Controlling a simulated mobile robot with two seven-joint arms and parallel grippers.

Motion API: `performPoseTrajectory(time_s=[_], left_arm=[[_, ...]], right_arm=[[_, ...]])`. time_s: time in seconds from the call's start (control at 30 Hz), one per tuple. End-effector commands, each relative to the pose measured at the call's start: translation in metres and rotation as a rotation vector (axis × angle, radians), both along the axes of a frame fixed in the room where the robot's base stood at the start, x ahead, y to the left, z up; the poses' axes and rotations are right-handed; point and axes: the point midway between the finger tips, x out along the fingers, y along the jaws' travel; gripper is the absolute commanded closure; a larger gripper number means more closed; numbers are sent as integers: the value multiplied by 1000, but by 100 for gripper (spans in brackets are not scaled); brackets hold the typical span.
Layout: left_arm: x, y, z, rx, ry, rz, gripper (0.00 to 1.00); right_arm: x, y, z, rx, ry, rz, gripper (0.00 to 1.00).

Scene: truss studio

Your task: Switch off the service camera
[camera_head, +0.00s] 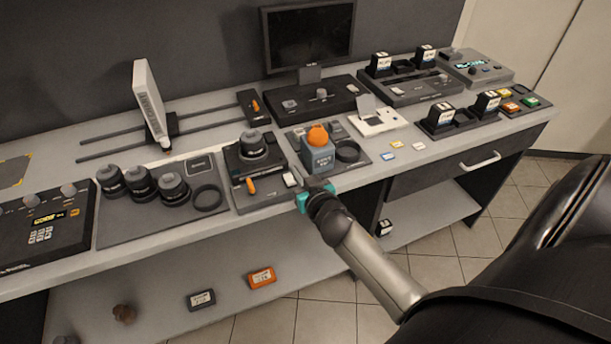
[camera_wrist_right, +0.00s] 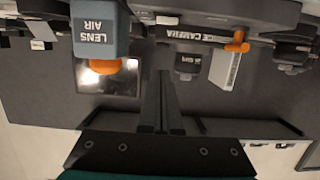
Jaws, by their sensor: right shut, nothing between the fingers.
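The service camera (camera_head: 254,145) is a dark camera body with a round lens part on a dark base, in the middle of the bench. Its base front carries an orange lever (camera_head: 252,186) and a pale rocker-like piece (camera_head: 290,179). My right gripper (camera_head: 311,186), with teal parts, is shut and empty at the bench's front edge, just right of the camera base. The switch position is unclear. My left gripper is not in view.
The grey "LENS AIR" bottle (camera_head: 318,155) with its orange top stands close beyond my right gripper. Several lenses (camera_head: 142,183) stand on the left. A monitor (camera_head: 308,37) stands at the back. A lower shelf (camera_head: 225,275) holds small boxes.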

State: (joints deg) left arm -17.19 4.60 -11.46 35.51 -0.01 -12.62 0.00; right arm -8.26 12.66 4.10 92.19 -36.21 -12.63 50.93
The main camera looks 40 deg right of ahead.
Motion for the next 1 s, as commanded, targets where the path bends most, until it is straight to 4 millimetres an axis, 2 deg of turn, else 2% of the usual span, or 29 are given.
performPoseTrajectory(time_s=[0.2,0.4,1.0], left_arm=[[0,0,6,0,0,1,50],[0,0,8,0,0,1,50],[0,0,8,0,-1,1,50]], right_arm=[[-30,7,12,2,1,0,100],[-44,11,17,1,0,0,100],[-46,11,18,1,0,0,100]])
